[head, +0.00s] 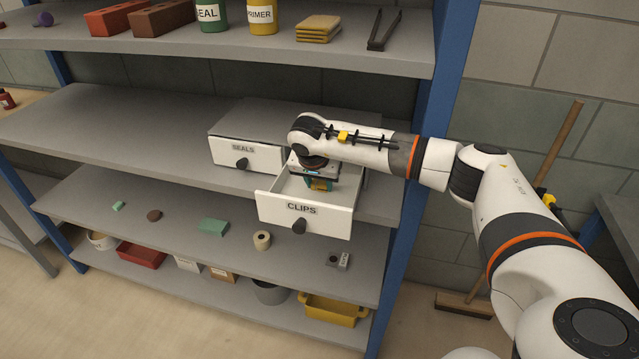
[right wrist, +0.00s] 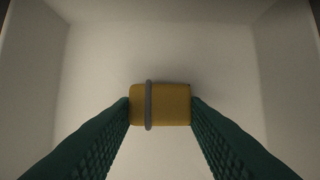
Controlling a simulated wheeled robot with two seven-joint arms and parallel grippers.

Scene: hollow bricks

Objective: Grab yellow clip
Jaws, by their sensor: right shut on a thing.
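The yellow clip (right wrist: 172,104), with a grey band around it, is between the two green fingers of my right gripper (right wrist: 160,107) in the right wrist view. The fingers touch it on both sides and are shut on it. Behind it is the pale inside of the drawer. In the head view my right gripper (head: 320,182) points down into the open drawer labelled CLIPS (head: 305,214). The clip is mostly hidden there. I cannot tell whether it touches the drawer floor. My left gripper is not in view.
A closed SEALS drawer (head: 245,155) is left of the open one. The shelf below (head: 190,245) holds small items. A blue post (head: 410,215) stands close right of the drawer.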

